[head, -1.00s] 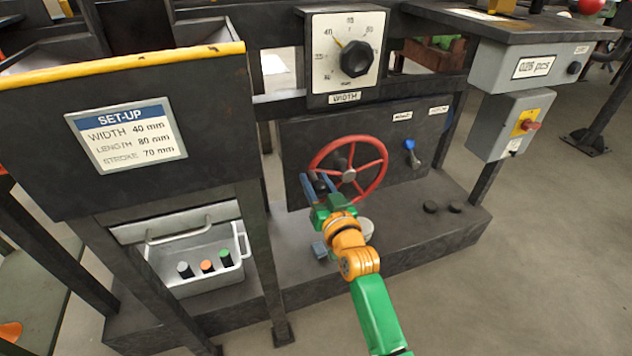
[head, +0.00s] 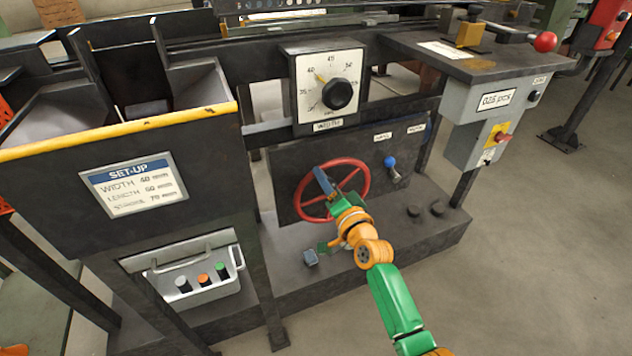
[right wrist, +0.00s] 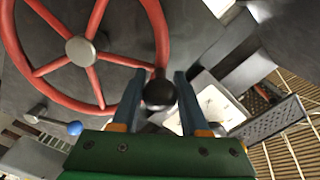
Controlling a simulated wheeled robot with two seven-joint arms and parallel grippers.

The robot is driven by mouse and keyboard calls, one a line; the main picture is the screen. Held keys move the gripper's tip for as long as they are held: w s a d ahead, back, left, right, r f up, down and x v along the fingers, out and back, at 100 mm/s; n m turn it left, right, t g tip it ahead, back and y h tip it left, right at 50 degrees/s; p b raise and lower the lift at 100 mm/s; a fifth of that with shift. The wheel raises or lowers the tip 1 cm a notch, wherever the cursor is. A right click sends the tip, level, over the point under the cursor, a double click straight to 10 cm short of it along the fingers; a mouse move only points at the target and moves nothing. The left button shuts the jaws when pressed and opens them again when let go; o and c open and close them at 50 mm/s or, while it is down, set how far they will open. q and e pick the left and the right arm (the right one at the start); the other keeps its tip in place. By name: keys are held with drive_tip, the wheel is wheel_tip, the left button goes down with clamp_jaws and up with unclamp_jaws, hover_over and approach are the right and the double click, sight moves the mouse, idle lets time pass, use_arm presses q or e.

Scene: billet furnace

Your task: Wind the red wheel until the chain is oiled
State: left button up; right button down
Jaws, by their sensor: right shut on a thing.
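The red wheel (head: 369,180) stands upright on the dark lower panel, below the width dial. It also shows in the right wrist view (right wrist: 52,65), with its grey hub and spokes. My right gripper (head: 322,178) reaches in front of the wheel at its upper left. In the right wrist view its two fingers (right wrist: 158,88) are shut around the dark round knob (right wrist: 160,96) of the wheel's handle, at the rim. The gripper and forearm hide part of the wheel's middle and lower right. I cannot make out the chain or any oil on it. My left gripper is not in view.
A blue-tipped lever (head: 390,162) sits right of the wheel. The width dial (head: 329,88) is above it. A grey switch box (head: 478,144) stands at right.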

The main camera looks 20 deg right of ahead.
sight(334, 163)
drive_tip(key=shift+w+d+r+m, duration=0.1)
drive_tip(key=shift+d+r+m, duration=0.1)
drive_tip(key=shift+d+m, duration=0.5)
drive_tip(key=shift+s+d+r+m, duration=0.1)
drive_tip(key=shift+d+r+m, duration=0.1)
drive_tip(key=shift+d+m, duration=0.45)
drive_tip(key=shift+w+d+r+m, duration=0.1)
drive_tip(key=shift+d+r+m, duration=0.1)
drive_tip(key=shift+d+m, duration=0.45)
drive_tip(key=shift+c, duration=2.2)
unclamp_jaws()
drive_tip(key=shift+f, duration=0.1)
drive_tip(key=s+p, duration=0.1)
drive_tip(key=s, duration=0.6)
drive_tip(key=shift+d, duration=0.1)
